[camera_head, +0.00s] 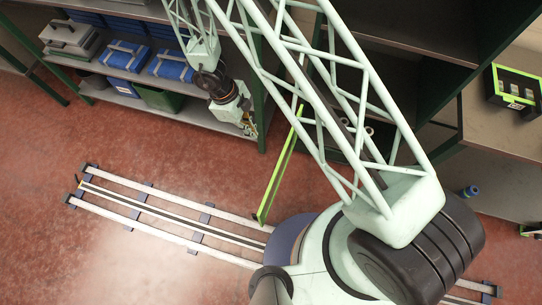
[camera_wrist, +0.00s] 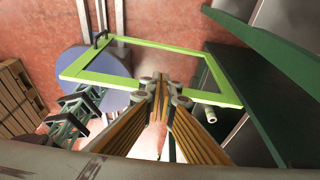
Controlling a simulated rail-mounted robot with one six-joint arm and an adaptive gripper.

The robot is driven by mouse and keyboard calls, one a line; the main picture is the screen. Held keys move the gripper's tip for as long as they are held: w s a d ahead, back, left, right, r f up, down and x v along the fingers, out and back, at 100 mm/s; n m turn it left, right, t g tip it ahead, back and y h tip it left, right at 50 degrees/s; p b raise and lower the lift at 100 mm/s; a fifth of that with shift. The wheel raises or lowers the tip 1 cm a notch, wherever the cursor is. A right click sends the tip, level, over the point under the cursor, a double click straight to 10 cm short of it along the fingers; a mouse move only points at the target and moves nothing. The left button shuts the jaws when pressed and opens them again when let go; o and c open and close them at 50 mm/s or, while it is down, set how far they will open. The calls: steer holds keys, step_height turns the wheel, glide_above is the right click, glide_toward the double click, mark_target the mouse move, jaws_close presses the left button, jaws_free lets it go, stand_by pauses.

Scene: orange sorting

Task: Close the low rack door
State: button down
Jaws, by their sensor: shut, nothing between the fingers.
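The low rack door has a lime-green frame and a clear pane. In the head view the door (camera_head: 279,172) shows nearly edge-on, standing open and jutting out from the dark green rack (camera_head: 456,62) over the floor. My gripper (camera_head: 249,129) is left of the door in the head view, close to the shelf edge. In the wrist view my gripper (camera_wrist: 162,92) is shut and empty; its tips overlap the near frame edge, and I cannot tell if they touch.
A shelf at the upper left holds blue cases (camera_head: 173,66) and a grey toolbox (camera_head: 70,36). A floor rail (camera_head: 150,215) runs below. Dark green rack shelves (camera_wrist: 265,75) lie close on the right in the wrist view. The red floor (camera_head: 50,150) is clear at left.

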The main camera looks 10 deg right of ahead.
steer(key=shift+s+d+f+m+g+h, duration=0.2)
steer(key=shift+s+f, duration=0.35)
steer(key=shift+s, duration=0.2)
steer(key=shift+s+d+f+m+g+h, duration=0.1)
steer(key=shift+s+d+f+h, duration=0.1)
steer(key=shift+s+f, duration=0.45)
steer(key=shift+s, duration=0.1)
steer(key=s+d+f+b, duration=0.3)
steer(key=d+f+b, duration=0.3)
steer(key=f, duration=0.3)
steer(key=shift+s+d+b, duration=0.25)
steer(key=shift+d+b, duration=0.1)
steer(key=shift+d, duration=0.05)
steer(key=shift+d, duration=0.15)
stand_by(0.6)
